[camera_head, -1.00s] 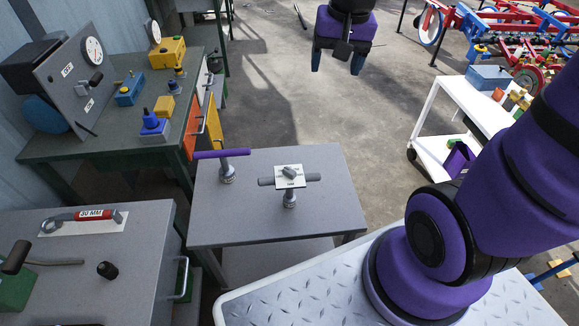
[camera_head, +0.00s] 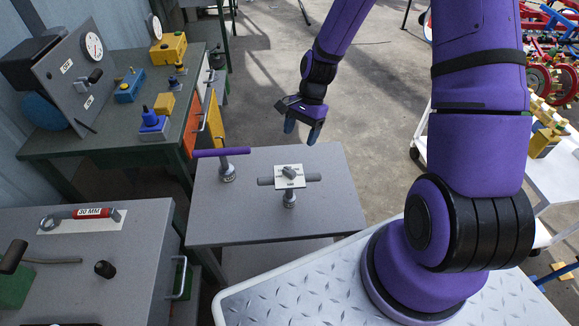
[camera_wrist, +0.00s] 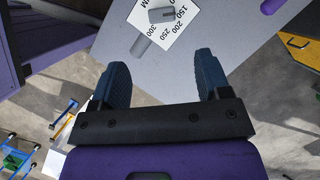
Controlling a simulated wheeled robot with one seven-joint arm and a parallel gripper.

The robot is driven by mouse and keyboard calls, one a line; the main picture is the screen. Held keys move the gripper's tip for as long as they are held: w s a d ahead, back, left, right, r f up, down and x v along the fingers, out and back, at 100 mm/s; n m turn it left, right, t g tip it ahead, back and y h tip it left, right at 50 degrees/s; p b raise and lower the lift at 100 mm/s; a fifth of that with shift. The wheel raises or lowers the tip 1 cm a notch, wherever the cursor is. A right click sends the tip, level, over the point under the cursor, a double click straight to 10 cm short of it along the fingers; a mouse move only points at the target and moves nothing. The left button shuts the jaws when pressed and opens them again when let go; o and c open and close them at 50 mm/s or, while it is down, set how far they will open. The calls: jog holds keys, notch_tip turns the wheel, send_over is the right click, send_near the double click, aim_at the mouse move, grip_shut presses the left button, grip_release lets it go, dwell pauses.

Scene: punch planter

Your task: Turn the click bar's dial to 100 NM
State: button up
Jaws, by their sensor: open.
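The click bar (camera_head: 311,178) is a grey horizontal bar on a short post, on the grey table in the middle. A white dial plate (camera_head: 283,183) with a grey knob (camera_head: 289,171) sits at its centre. In the wrist view the dial plate (camera_wrist: 175,30) shows 150, 200, 250, 300 and part of "NM"; the knob (camera_wrist: 160,15) is at the top, and its exact setting is unclear. My gripper (camera_head: 303,130) is above the table's far edge, behind the dial and apart from it. In the wrist view its blue fingers (camera_wrist: 161,78) are spread and empty.
A purple-handled bar (camera_head: 221,153) stands on the same grey table (camera_head: 235,220), left of the click bar. A workbench (camera_head: 60,148) with gauges is at the back left. A second grey table (camera_head: 145,235) holds a red 30 MM wrench (camera_head: 85,214).

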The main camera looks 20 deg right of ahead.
aim_at(289, 170)
jog(key=shift+m, duration=0.3)
jog(key=x, duration=1.2)
jog(key=shift+w+f, duration=0.1)
jog(key=shift+f, duration=0.05)
jog(key=shift+c, duration=0.4)
jog(key=c, duration=0.8)
jog(key=shift+c, duration=0.2)
jog(key=shift+n, duration=0.4)
jog(key=n, duration=0.2)
jog(key=n+g+h, duration=0.1)
jog(key=n, duration=0.1)
jog(key=shift+w+a+g, duration=0.1)
jog(key=shift+a+g, duration=0.05)
jog(key=shift+g, duration=0.15)
jog(key=shift+n+g+h, duration=0.3)
jog(key=shift+n+h, duration=0.4)
jog(key=shift+n, duration=1.3)
